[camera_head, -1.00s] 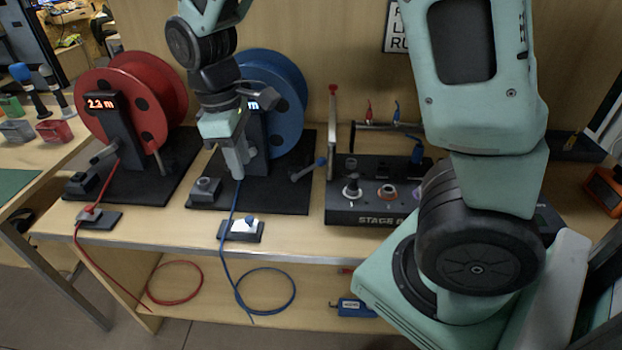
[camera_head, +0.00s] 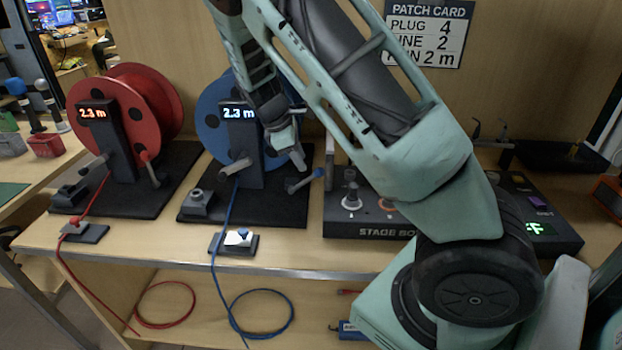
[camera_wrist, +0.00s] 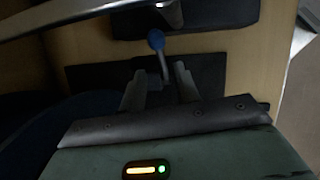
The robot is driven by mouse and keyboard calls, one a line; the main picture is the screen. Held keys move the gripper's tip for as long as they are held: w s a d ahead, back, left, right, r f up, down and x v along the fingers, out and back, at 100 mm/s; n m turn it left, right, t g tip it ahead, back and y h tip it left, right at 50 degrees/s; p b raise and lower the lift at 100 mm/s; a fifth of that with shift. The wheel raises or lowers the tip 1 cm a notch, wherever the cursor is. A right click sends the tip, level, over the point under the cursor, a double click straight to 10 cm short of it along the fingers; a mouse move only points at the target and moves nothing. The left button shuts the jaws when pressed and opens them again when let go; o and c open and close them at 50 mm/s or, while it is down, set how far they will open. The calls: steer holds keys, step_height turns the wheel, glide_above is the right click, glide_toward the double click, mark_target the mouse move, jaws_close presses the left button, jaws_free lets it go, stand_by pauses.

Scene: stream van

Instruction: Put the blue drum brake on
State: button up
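The blue drum (camera_head: 212,122) stands on a black base plate (camera_head: 240,211), partly hidden by my arm, with a display reading 2.3 m. Its brake lever (camera_head: 305,180), a grey bar with a blue knob, leans up to the right at the right side of the plate. My gripper (camera_head: 297,160) is just above and behind the lever, pointing down. In the wrist view, the open fingers of my gripper (camera_wrist: 158,74) point toward the lever with its blue knob (camera_wrist: 156,40). The lever appears between and beyond the fingertips; contact cannot be told.
The red drum (camera_head: 110,125) stands to the left with its own lever. The stage box (camera_head: 370,232) is close on the right, partly behind my arm. A blue cable (camera_head: 222,230) runs down past a small white-topped block (camera_head: 238,238) at the bench's front edge. A patch card (camera_head: 426,35) hangs on the wall.

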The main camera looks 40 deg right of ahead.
mark_target(311, 178)
steer(key=x, duration=0.8)
steer(key=shift+f, duration=0.2)
jaws_close()
